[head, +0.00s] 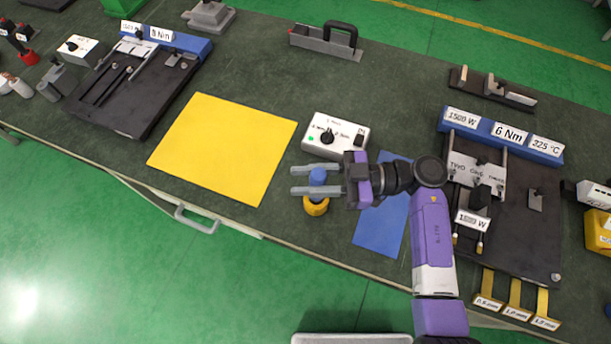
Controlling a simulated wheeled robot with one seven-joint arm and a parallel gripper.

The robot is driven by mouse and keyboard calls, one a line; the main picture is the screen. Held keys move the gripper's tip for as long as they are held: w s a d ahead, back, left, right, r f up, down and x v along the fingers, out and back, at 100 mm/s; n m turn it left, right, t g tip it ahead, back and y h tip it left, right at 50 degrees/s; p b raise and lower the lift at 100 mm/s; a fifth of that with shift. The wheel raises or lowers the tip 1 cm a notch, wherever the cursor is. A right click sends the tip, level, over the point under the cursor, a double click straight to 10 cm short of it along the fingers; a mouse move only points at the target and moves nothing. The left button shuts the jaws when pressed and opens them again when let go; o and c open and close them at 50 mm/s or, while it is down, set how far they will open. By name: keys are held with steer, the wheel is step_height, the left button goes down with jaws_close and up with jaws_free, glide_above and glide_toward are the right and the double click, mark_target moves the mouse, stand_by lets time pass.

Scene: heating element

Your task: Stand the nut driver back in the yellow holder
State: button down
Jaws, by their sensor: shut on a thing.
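The nut driver (318,177) shows in the head view as a blue handle between the two grey fingers of my gripper (298,181). My gripper is shut on this handle, reaching in from the right. The yellow holder (316,209) is a small round cup on the dark green bench, directly below the handle in the picture. The driver's shaft is hidden by the handle and fingers. I cannot tell whether its tip is inside the holder or above it.
A white control box (335,137) with a black knob stands just behind the gripper. A yellow mat (225,148) lies to the left and a blue mat (378,238) to the right, partly under my arm. A black fixture (525,240) stands farther right. The bench's front edge is close.

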steer(key=shift+f, duration=0.5)
steer(key=c, duration=1)
jaws_free()
steer(key=d+b, duration=0.2)
steer(key=d, duration=0.5)
steer(key=shift+w+d, duration=0.2)
steer(key=shift+d, duration=0.2)
